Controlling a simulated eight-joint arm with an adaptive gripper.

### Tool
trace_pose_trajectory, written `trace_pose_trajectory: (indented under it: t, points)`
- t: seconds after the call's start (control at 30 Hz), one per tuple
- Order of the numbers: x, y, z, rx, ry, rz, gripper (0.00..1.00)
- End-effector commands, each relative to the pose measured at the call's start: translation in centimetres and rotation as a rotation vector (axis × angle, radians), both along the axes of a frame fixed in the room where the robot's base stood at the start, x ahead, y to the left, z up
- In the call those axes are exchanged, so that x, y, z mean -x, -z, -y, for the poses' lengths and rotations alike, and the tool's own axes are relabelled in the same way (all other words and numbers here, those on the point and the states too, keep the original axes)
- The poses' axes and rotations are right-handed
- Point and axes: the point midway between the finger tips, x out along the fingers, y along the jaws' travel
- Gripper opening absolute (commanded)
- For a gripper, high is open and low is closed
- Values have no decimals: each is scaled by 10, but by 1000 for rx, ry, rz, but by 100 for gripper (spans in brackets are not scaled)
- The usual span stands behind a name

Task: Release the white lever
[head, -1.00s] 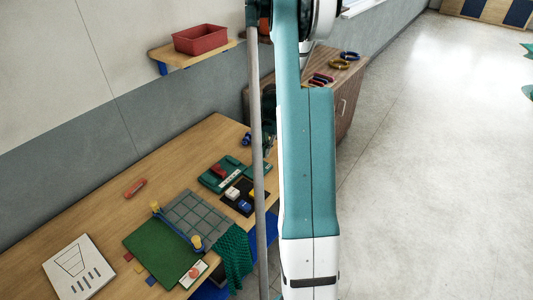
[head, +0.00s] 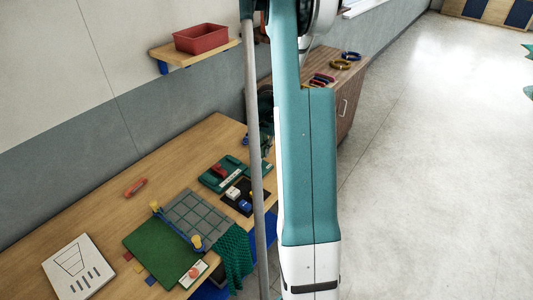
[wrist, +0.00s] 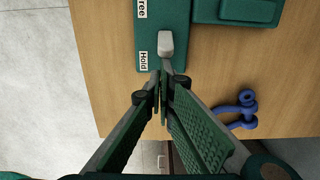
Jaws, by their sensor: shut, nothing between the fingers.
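The white lever (wrist: 166,44) stands on a dark green base plate (wrist: 150,20) in the wrist view. The plate carries the labels "Free" at the top and "Hold" lower down, and the lever is beside the "Hold" label. My gripper (wrist: 162,77) is shut and empty, its fingertips just below the lever in the picture. I cannot tell whether they touch it. In the head view my arm and a grey pole hide the lever and most of the gripper.
A blue shackle-like piece (wrist: 238,109) lies on the table (wrist: 285,75) right of my fingers. Another green block (wrist: 236,10) adjoins the plate.

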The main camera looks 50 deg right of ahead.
Motion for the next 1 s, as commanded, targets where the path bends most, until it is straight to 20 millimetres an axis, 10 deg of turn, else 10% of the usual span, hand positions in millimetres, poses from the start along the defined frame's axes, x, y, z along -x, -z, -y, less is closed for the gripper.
trace_pose_trajectory:
  t: [1.0]
  points:
    - [0, -19, -36, 477, 0, 0, 0]
